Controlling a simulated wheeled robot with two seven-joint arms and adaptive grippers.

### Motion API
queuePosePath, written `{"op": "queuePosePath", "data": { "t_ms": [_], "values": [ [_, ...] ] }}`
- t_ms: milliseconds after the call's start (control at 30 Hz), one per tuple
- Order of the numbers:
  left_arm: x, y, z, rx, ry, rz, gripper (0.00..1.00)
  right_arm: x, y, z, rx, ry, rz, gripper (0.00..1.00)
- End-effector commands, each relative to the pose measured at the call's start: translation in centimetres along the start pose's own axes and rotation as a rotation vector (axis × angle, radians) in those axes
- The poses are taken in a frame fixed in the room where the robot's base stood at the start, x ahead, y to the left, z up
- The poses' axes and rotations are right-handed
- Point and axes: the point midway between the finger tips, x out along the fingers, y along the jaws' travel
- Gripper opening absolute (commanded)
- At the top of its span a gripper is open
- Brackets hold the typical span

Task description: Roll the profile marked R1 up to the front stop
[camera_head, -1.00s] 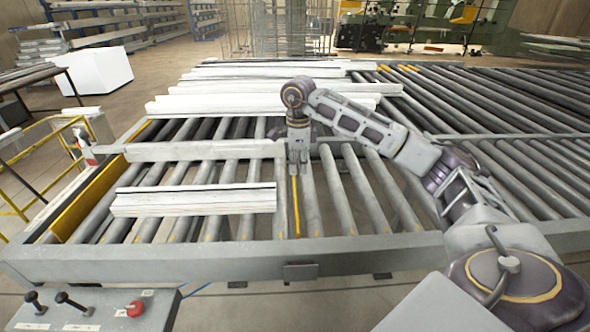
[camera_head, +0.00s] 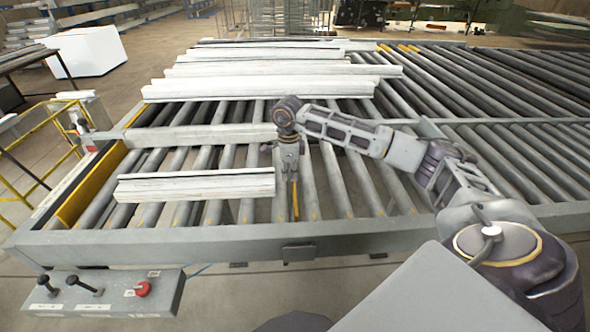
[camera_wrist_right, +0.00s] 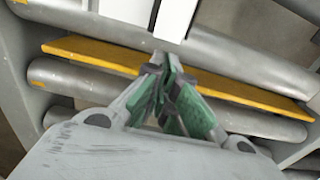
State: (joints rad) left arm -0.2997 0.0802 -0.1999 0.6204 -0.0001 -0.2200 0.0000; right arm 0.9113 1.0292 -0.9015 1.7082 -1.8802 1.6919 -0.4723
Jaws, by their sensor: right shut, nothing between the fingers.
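A long white profile (camera_head: 196,185) lies across the front rollers in the head view. Its R1 mark cannot be read. A white profile end (camera_wrist_right: 176,16) shows at the top of the right wrist view. A thin yellow strip (camera_head: 295,203) lies between rollers just right of the near profile's end; a yellow bar (camera_wrist_right: 250,93) crosses the wrist view. I cannot tell which part is the front stop. My right gripper (camera_head: 292,176) is shut and empty, low beside the profile's right end; its green-padded fingertips (camera_wrist_right: 172,80) show over the yellow bar. My left gripper is out of view.
More white profiles (camera_head: 270,88) lie on the rollers behind a grey crossbar (camera_head: 200,136). A yellow plate (camera_head: 90,188) lines the bench's left side. A grey frame rail (camera_head: 200,240) closes the front, with a control box (camera_head: 110,292) below. Rollers to the right are bare.

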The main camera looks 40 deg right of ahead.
Motion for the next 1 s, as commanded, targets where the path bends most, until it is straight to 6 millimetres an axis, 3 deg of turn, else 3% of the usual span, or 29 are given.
{"op": "queuePosePath", "data": {
  "t_ms": [300, 767, 1000],
  "values": [
    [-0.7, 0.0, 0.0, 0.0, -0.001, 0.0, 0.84, -0.1, 0.0, 1.6, 0.0, -0.001, 0.001, 0.0],
    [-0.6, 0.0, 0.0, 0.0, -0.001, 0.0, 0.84, 0.0, 0.0, 1.8, 0.0, 0.0, 0.0, 0.0],
    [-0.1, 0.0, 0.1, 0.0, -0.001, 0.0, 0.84, 0.1, 0.0, 3.4, -0.001, -0.002, 0.0, 0.0]
  ]
}}
